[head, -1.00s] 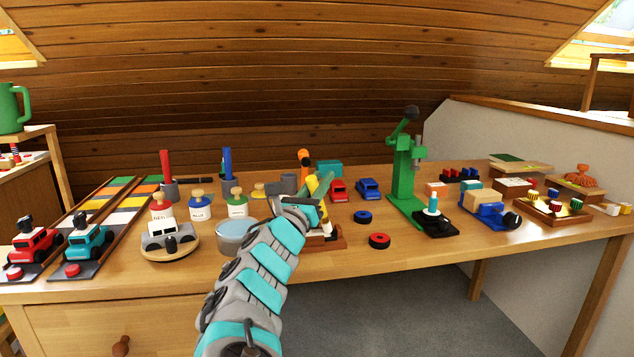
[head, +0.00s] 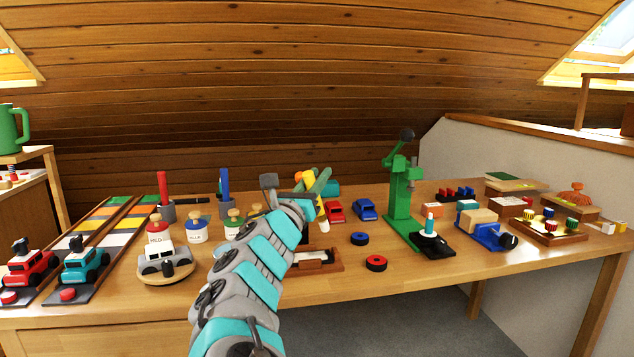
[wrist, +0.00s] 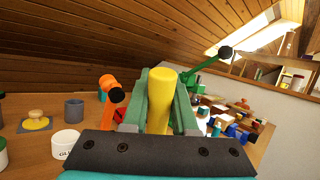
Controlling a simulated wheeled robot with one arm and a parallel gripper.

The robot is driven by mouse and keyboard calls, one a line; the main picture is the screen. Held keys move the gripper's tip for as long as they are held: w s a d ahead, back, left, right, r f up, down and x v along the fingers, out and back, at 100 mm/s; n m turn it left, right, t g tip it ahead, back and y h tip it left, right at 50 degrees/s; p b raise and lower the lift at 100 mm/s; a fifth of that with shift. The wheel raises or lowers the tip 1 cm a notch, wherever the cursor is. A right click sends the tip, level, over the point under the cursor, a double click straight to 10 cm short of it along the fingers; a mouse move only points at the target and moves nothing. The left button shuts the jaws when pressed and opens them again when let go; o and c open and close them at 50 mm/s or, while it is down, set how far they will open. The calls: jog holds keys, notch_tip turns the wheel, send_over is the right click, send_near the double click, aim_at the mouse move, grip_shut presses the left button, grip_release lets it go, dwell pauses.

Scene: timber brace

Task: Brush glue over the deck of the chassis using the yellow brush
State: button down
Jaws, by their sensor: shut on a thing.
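My gripper (head: 322,186) has green fingers shut on the yellow brush (wrist: 159,100), whose handle stands between them in the wrist view. In the head view the yellow brush (head: 322,207) slants down from the fingers, with its lower end in the air above the bench. A brown wooden holder (head: 331,265) with a pale block, seemingly the chassis, lies below and in front of the brush, partly hidden by my arm. They look apart. A white pot with a partly visible glue label (wrist: 65,143) shows at lower left in the wrist view.
A green press (head: 400,195) stands right of the gripper. Red and blue wheels (head: 376,263) and small cars (head: 367,210) lie between. Lidded paint pots (head: 197,228) and a grey-white car (head: 163,258) are at left. An orange-handled clamp (wrist: 112,108) is beside the fingers.

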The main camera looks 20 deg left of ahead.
notch_tip(320, 180, up, 3)
jog(key=shift+r, duration=0.1)
dwell(0.5)
dwell(1.0)
jog(key=shift+s+f+b, duration=0.1)
jog(key=shift+f+b, duration=1.2)
jog(key=shift+f, duration=2.45)
jog(key=shift+f+b, duration=0.55)
jog(key=shift+f, duration=0.25)
jog(key=shift+a, duration=0.1)
